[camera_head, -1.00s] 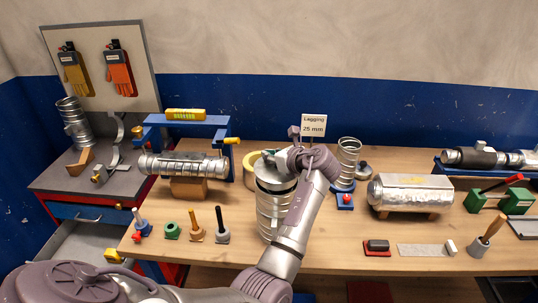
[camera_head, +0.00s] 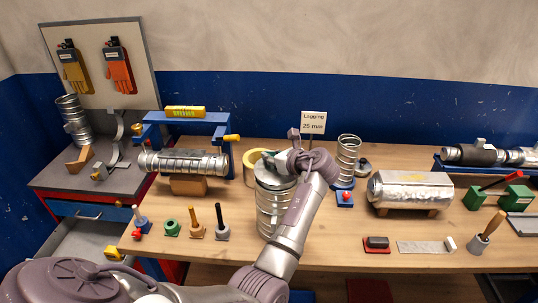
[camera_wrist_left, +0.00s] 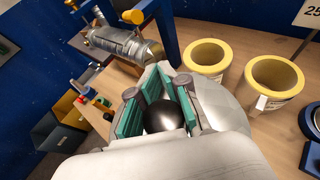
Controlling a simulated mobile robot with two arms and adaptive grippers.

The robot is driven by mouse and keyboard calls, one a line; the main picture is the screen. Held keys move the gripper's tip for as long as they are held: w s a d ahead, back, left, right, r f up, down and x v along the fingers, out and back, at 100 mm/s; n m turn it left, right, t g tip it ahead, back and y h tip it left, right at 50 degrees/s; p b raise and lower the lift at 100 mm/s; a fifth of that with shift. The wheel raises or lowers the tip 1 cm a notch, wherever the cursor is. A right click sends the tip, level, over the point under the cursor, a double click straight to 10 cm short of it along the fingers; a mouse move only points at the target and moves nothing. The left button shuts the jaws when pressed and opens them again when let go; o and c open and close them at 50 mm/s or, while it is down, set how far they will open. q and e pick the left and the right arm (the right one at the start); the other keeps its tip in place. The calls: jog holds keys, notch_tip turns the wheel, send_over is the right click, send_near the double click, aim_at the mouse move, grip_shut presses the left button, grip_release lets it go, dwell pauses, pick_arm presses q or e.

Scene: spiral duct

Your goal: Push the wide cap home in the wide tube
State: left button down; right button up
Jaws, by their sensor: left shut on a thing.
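The wide tube (camera_head: 268,215) is a ribbed silver duct standing upright at the front of the bench. The wide cap (camera_head: 265,178) is a grey metal disc at its top end; the arm hides part of it. I cannot tell how deep the cap sits. My left gripper (camera_head: 279,163) is above the cap. In the left wrist view, its green-padded fingers (camera_wrist_left: 165,113) are shut around the cap's black round knob (camera_wrist_left: 166,116), with the pale cap disc (camera_wrist_left: 222,105) below. My right gripper is not in view.
A yellow-ended roll (camera_head: 252,158) stands just behind the tube. A narrower spiral duct (camera_head: 347,160) stands to the right, and a foil-wrapped cylinder (camera_head: 410,190) lies further right. A horizontal duct (camera_head: 183,162) rests under a blue frame at left. Several small tools stand at the front left.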

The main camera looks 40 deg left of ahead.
pick_arm(q)
jog(key=shift+f, duration=0.3)
jog(key=shift+f, duration=0.35)
jog(key=shift+f, duration=0.6)
jog(key=c, duration=1.1)
grip_release()
jog(key=shift+v, duration=3.8)
